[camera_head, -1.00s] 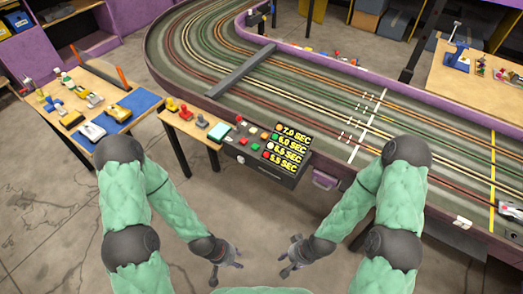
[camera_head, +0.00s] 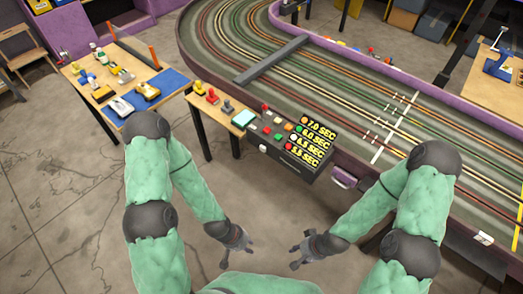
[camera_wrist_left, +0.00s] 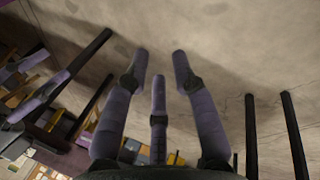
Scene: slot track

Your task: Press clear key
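The key console (camera_head: 268,146) is a dark box on the near edge of the track, with several small coloured keys beside a board of yellow times. Red (camera_head: 268,130), green (camera_head: 277,137) and orange (camera_head: 289,127) keys show; no label reading clear can be made out. My left gripper (camera_head: 237,248) hangs low over the floor, in front of and below the console, apart from it. In the left wrist view its fingers (camera_wrist_left: 159,75) are spread and empty. My right gripper (camera_head: 300,253) is also low, right of the left one; its fingers look spread and empty.
A side table (camera_head: 205,114) with coloured joystick-like controllers and a pale cyan pad (camera_head: 243,118) adjoins the console. A table with toy cars (camera_head: 147,90) stands at left. The purple-edged slot track (camera_head: 340,105) runs behind. Floor around both grippers is clear.

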